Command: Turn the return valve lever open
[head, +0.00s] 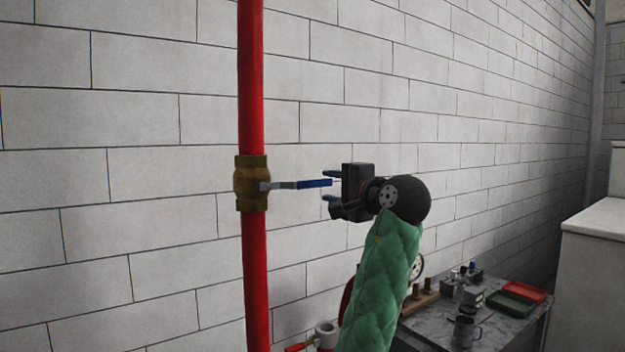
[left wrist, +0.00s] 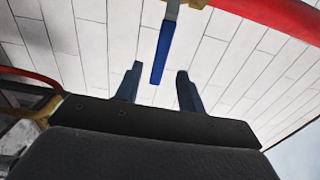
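The return valve is a brass body (head: 251,183) on a vertical red pipe (head: 255,280) in the head view. Its lever (head: 314,183) has a blue grip and points right, roughly level and crosswise to the pipe. In the left wrist view the blue lever (left wrist: 162,48) points toward my gripper. My left gripper (head: 326,186) is at the lever's free end, fingers open. In the left wrist view the left gripper's fingers (left wrist: 158,85) stand on either side of the lever tip with gaps at both sides. My right gripper is not in view.
A white block wall (head: 380,80) runs behind the pipe. At lower right a grey table (head: 490,330) carries a metal mug (head: 465,331), a green tray (head: 511,305) and a red tray (head: 524,290). A pressure gauge (head: 417,267) shows partly behind my left arm.

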